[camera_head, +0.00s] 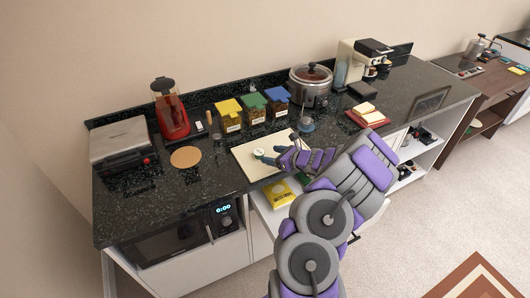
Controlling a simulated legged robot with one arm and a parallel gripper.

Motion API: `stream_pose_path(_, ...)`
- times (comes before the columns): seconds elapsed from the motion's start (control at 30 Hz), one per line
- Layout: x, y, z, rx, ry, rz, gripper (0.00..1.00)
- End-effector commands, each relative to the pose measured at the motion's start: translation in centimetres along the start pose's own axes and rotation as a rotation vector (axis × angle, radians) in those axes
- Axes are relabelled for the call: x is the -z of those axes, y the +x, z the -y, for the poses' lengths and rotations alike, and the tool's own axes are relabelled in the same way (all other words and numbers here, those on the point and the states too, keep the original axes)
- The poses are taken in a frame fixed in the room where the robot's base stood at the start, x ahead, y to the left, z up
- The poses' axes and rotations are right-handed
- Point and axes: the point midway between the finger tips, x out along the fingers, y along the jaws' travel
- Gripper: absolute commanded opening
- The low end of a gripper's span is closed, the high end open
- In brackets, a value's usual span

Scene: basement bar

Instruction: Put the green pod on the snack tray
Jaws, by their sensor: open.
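A small round pod (258,152) with a pale top and a green edge is over the flat cream tray (245,163) on the dark counter. I take this cream tray to be the snack tray. The pod appears to rest on it, but contact underneath is too small to tell. My gripper (268,160) is open, just right of the pod and low over the tray. Its dark fingertips are close to the pod; whether they touch it I cannot tell. My gripper and forearm hide the right part of the tray.
Yellow, green and blue lidded containers (254,107) stand behind the tray. A round cork mat (185,157) and red blender (170,110) are to the left. A slow cooker (310,84) and a red tray (377,121) are to the right. A yellow packet (280,193) lies in the open drawer below.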

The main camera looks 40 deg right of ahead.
Motion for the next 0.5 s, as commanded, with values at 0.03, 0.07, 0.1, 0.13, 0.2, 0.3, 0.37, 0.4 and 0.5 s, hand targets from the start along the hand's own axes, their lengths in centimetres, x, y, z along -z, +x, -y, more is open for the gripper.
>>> stream_pose_path(0.03,-0.2,-1.3,0.2,0.004,0.002,0.002,0.72)
stream_pose_path(0.07,-0.2,-1.9,0.2,0.004,0.002,0.001,0.72)
stream_pose_path(0.1,-0.2,-2.6,0.2,0.004,0.001,0.001,0.72)
stream_pose_path(0.13,-0.2,-3.1,0.2,0.003,0.001,0.001,0.72)
stream_pose_path(0.2,-0.2,-4.1,0.1,0.002,0.001,0.001,0.72)
stream_pose_path(0.3,-0.1,-5.2,0.0,0.001,0.000,0.000,0.72)
stream_pose_path(0.37,-0.1,-5.6,0.0,0.001,0.001,0.001,0.72)
stream_pose_path(0.4,-0.1,-5.8,0.0,0.001,0.000,0.000,0.72)
stream_pose_path(0.5,-0.1,-6.1,-0.1,0.000,0.000,-0.001,0.72)
